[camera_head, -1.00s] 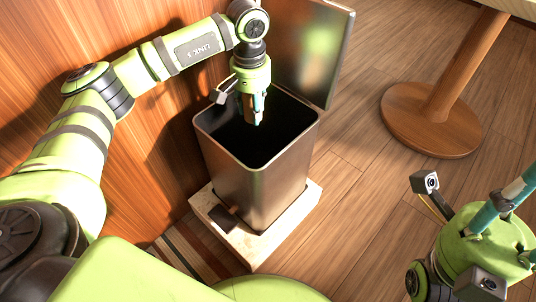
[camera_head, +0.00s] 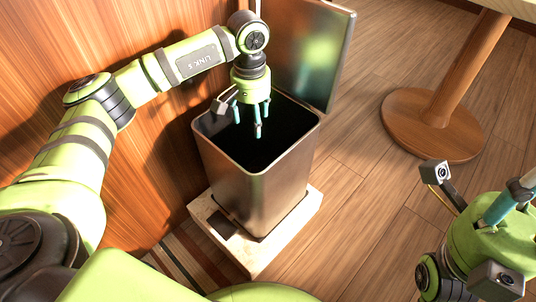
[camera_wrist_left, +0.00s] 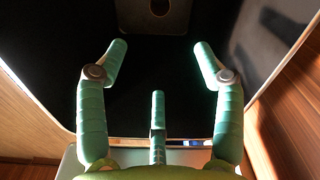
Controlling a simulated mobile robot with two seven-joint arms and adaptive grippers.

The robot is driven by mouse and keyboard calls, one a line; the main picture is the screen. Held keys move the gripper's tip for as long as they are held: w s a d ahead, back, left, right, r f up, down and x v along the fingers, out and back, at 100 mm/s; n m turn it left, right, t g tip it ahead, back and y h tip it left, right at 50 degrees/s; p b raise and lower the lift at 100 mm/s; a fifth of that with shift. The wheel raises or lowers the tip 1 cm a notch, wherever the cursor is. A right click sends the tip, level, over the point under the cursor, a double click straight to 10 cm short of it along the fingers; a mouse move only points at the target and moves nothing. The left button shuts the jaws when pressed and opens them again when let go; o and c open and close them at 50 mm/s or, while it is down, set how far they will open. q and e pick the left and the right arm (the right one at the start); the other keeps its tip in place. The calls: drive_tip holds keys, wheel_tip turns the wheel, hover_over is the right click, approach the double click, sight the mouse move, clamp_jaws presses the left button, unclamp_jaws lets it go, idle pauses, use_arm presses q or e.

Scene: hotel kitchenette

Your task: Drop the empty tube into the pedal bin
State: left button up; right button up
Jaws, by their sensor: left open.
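The pedal bin (camera_head: 262,190) is a tall metal box with its lid (camera_head: 313,60) standing open at the back. My left gripper (camera_head: 254,122) points down over the bin's dark opening, with its teal fingers spread apart and nothing visible between them. The left wrist view shows the same open fingers (camera_wrist_left: 160,62) against the dark inside of the bin. The empty tube does not show in any current view; the inside of the bin is too dark to tell what lies there. My right gripper (camera_head: 507,200) is at the lower right edge, its fingers partly cut off.
The bin stands on a pale square base (camera_head: 290,238) close to the wooden wall panel (camera_head: 150,40). A table with a round wooden foot (camera_head: 430,125) stands at the upper right. The plank floor between the bin and the table is clear.

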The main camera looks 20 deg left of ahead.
use_arm(q)
wheel_tip(320, 180, up, 12)
idle(0.4)
drive_tip(key=shift+s, duration=0.1)
idle(0.3)
